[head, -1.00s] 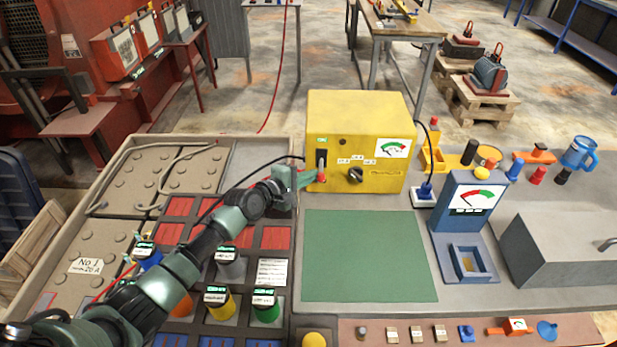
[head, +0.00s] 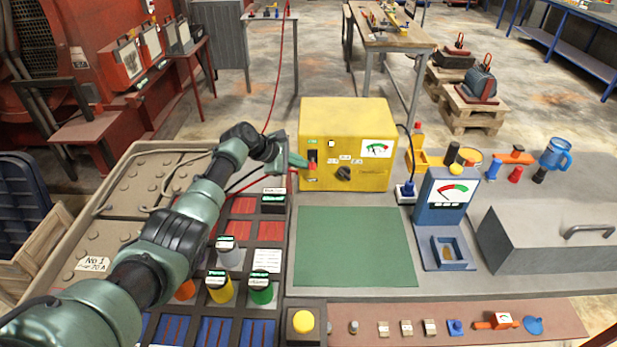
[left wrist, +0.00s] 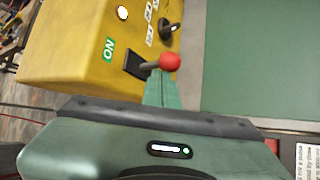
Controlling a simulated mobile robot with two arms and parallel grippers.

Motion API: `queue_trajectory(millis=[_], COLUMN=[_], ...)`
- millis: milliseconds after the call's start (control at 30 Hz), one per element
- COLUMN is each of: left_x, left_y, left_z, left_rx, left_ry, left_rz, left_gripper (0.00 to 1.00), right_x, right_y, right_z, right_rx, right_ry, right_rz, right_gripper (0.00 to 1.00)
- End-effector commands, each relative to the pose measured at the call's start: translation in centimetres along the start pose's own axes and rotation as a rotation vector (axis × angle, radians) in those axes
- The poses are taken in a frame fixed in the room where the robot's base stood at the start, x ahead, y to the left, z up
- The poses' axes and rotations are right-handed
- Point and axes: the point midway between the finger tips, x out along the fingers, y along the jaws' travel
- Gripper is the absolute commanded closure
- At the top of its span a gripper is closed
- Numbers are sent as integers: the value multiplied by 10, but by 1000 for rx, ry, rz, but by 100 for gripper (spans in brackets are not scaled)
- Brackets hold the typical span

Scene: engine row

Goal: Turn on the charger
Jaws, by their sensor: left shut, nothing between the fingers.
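The charger (head: 345,146) is a yellow box at the back of the bench, with a dial gauge, a black knob and a lever on its front. The red-tipped lever (head: 312,165) stands out of a black slot beside a green ON label (left wrist: 108,47). A small round lamp on the charger is lit white (left wrist: 122,12). My left gripper (head: 302,162) is shut and empty, its fingertips at the lever. In the left wrist view the fingers (left wrist: 160,91) lie right by the lever's red ball (left wrist: 169,62); I cannot tell whether they touch. My right gripper is out of view.
A green mat (head: 355,247) lies clear in front of the charger. A blue meter stand (head: 445,200) is to its right, with a grey box (head: 550,235) beyond. Battery cells and coloured plugs lie under and around my left arm.

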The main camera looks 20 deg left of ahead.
Motion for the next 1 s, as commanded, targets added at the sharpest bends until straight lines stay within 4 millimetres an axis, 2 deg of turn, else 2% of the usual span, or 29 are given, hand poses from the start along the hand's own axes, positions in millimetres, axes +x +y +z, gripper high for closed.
queue_trajectory(millis=[133, 333, 600, 1000], left_x=[-1, -4, -6, -7], left_y=[4, 8, 10, 12], left_z=[3, 3, 3, 4], left_rx=[-47, -91, -87, -86], left_ry=[-11, -11, -11, -11], left_rz=[-63, -120, -116, -113], left_gripper=[100, 100, 100, 100], right_x=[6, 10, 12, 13], right_y=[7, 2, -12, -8], right_z=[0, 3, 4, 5], right_rx=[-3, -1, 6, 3], right_ry=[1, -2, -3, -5], right_rz=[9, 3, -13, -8], right_gripper=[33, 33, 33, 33])
